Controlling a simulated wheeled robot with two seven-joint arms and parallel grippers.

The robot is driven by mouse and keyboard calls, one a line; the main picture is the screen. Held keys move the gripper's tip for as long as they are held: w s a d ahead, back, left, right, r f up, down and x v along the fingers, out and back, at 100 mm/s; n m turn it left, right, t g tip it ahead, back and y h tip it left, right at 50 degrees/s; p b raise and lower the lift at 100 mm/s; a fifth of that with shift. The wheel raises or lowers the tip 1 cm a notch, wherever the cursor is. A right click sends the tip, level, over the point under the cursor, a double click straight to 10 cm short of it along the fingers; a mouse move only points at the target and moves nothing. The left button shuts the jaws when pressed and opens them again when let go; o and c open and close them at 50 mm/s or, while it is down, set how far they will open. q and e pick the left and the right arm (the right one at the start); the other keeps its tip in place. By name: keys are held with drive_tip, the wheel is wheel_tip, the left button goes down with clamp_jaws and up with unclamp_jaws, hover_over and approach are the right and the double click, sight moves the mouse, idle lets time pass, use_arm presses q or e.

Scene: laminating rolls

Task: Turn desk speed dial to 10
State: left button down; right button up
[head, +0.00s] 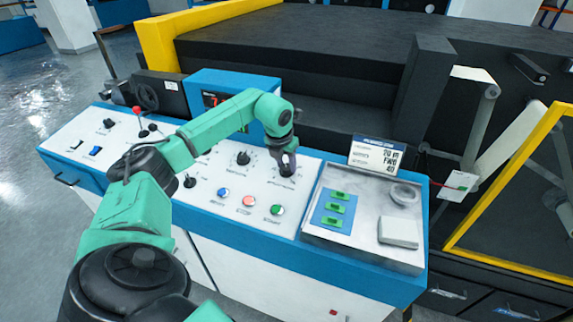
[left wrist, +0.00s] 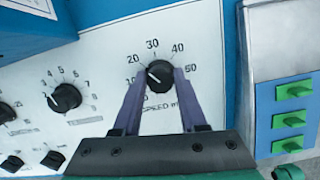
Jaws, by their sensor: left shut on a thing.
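The speed dial (left wrist: 159,76) is a round black knob with a white pointer line on a white panel. Printed numbers 20, 30, 40 and 50 show around it; the 10 area is partly hidden by a finger. The pointer seems to lean to the upper left, but its exact reading is unclear. My left gripper (head: 287,174) reaches down to the desk panel (head: 235,222). In the left wrist view its two purple fingers (left wrist: 158,90) are shut on the dial from both sides. In the head view the gripper mostly hides the dial. My right gripper is not in view.
Another black knob (left wrist: 65,98) with its own scale sits left of the dial. Blue, red (head: 249,201) and green buttons lie in front. A metal tray (head: 345,246) with green switches is to the right. A blue box (head: 232,84) with a display stands behind.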

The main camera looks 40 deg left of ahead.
use_arm(q)
drive_tip(key=n, duration=0.5)
drive_tip(key=shift+r+n+y, duration=0.1)
drive_tip(key=shift+n+y, duration=0.2)
drive_tip(key=n+b, duration=0.1)
drive_tip(key=n, duration=0.3)
drive_tip(key=shift+a+n+g, duration=0.1)
drive_tip(key=shift+n+g, duration=0.2)
drive_tip(key=shift+n, duration=0.1)
drive_tip(key=shift+c, duration=2.2)
unclamp_jaws()
drive_tip(key=b+v, duration=0.2)
drive_tip(key=v, duration=1.2)
drive_tip(key=shift+d+r, duration=0.25)
drive_tip(key=shift+d, duration=0.05)
